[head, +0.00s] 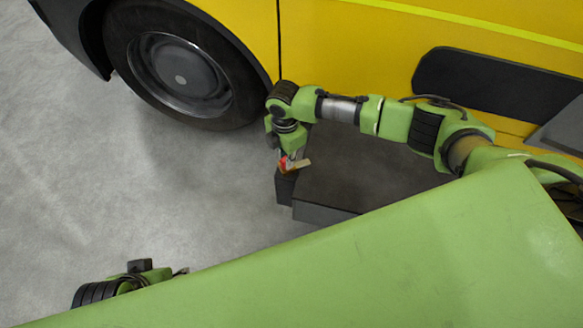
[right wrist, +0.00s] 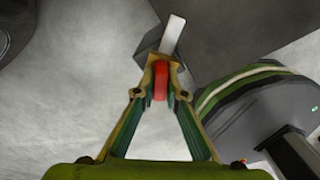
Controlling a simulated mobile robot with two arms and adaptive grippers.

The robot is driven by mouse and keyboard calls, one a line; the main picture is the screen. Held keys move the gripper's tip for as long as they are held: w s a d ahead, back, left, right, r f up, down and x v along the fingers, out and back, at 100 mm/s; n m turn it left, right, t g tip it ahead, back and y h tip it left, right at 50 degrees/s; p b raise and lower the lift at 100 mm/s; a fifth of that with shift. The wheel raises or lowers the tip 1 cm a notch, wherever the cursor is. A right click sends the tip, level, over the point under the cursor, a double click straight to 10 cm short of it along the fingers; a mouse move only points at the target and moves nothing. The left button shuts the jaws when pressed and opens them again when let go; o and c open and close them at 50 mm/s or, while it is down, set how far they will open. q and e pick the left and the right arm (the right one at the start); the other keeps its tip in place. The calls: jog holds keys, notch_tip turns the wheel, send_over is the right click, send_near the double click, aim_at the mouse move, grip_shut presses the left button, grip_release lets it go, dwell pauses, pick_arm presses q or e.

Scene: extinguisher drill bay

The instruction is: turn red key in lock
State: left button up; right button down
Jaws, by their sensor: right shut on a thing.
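My right gripper (head: 290,160) is shut on the red key (head: 283,163). In the right wrist view the key's red part (right wrist: 160,82) sits between the closed fingertips (right wrist: 161,75). A pale flat strip (right wrist: 173,36) extends beyond the fingertips; I cannot tell whether it belongs to the key. A small dark block (head: 286,188) lies just below the gripper and also shows behind the fingertips in the right wrist view (right wrist: 146,46). I cannot tell whether this block is the lock or whether the key touches it. Part of my left arm shows at lower left, with no gripper visible.
A large dark box (head: 340,190) stands beside the small block, against the yellow vehicle (head: 350,50). The vehicle's wheel (head: 180,75) is at upper left. The grey floor (head: 130,190) left of the box is clear.

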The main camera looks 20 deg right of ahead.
jog(key=n, duration=0.4)
jog(key=shift+n, duration=0.3)
jog(key=n, duration=0.5)
jog(key=shift+p, duration=0.3)
jog(key=c, duration=2)
grip_release()
